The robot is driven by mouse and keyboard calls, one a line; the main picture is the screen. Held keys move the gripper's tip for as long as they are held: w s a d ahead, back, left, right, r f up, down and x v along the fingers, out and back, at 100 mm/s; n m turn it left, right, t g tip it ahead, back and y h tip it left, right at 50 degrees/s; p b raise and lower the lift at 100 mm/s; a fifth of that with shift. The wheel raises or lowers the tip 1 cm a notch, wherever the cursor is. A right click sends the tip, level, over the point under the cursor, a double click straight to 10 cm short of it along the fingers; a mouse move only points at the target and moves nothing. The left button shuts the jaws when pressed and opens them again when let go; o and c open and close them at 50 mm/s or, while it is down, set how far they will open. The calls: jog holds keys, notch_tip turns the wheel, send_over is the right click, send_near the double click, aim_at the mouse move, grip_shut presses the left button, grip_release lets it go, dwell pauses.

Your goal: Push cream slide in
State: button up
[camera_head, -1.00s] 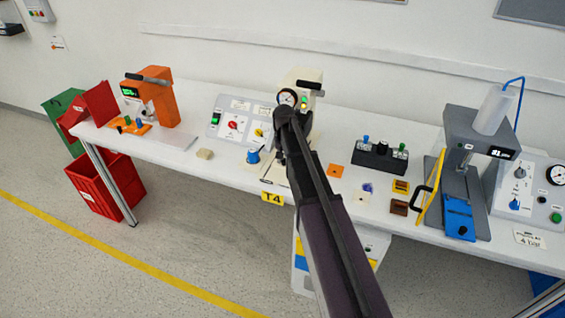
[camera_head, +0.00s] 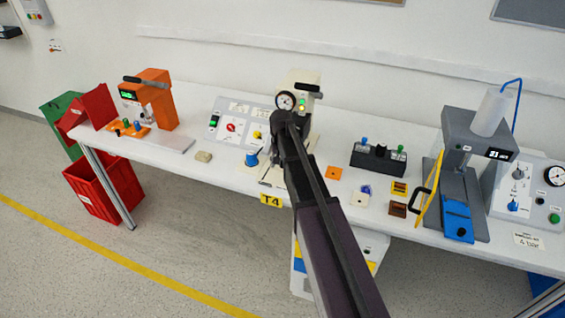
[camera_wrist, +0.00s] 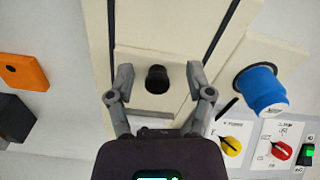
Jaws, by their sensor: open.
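The cream slide (camera_wrist: 128,64) with a round black knob (camera_wrist: 157,78) shows in the wrist view, set between dark grooves in the cream fixture. My gripper (camera_wrist: 158,74) is open, with one finger on each side of the knob and visible gaps to it. Nothing is held. In the head view the cream machine (camera_head: 299,78) with its gauge stands at the back middle of the bench. My gripper (camera_head: 284,125) is in front of it, and my arm hides the slide there.
A blue knob (camera_wrist: 262,88) is close to the right of my gripper in the wrist view. A switch panel (camera_head: 232,127) stands left of the machine.

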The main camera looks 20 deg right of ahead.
jog(key=shift+s+a, duration=0.35)
jog(key=shift+s, duration=0.2)
jog(key=shift+s+a+r, duration=0.15)
jog(key=shift+r, duration=0.1)
notch_tip(320, 180, up, 2)
jog(key=p, duration=0.2)
jog(key=shift+r+p, duration=0.1)
jog(key=shift+p, duration=0.3)
notch_tip(320, 180, up, 11)
jog(key=p, duration=1.1)
jog(key=s+a+f+n+b, duration=0.2)
jog(key=s+f+b, duration=0.2)
jog(key=s, duration=0.7)
jog(key=s+a+f+n+b, duration=0.2)
jog(key=s+f+b, duration=0.2)
jog(key=s, duration=0.7)
jog(key=shift+f, duration=0.2)
jog(key=shift+w+a, duration=0.1)
jog(key=shift+c, duration=0.7)
jog(key=shift+a, duration=0.1)
